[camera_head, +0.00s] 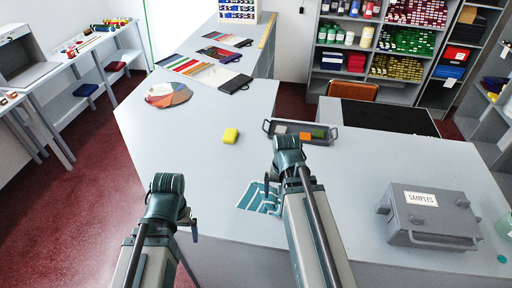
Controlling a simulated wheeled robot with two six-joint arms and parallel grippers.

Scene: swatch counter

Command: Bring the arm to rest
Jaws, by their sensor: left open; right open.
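My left gripper (190,222) is at the near front edge of the grey counter (190,140), mostly hidden behind its own wrist; nothing shows in it. My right gripper (268,188) is over the counter, also partly hidden by its wrist, near a blue-and-white patterned sheet (255,200). Both are open and appear empty. A dark tray (330,140) beyond my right wrist holds an orange block (305,136), a green block (319,133) and a pale piece.
A grey SAMPLES box (440,225) stands at the right front. A colour fan (168,95) and swatch cards (210,72) lie farther back. An orange chair (350,91) and stocked shelves (380,45) stand behind. The counter left of the yellow block is clear.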

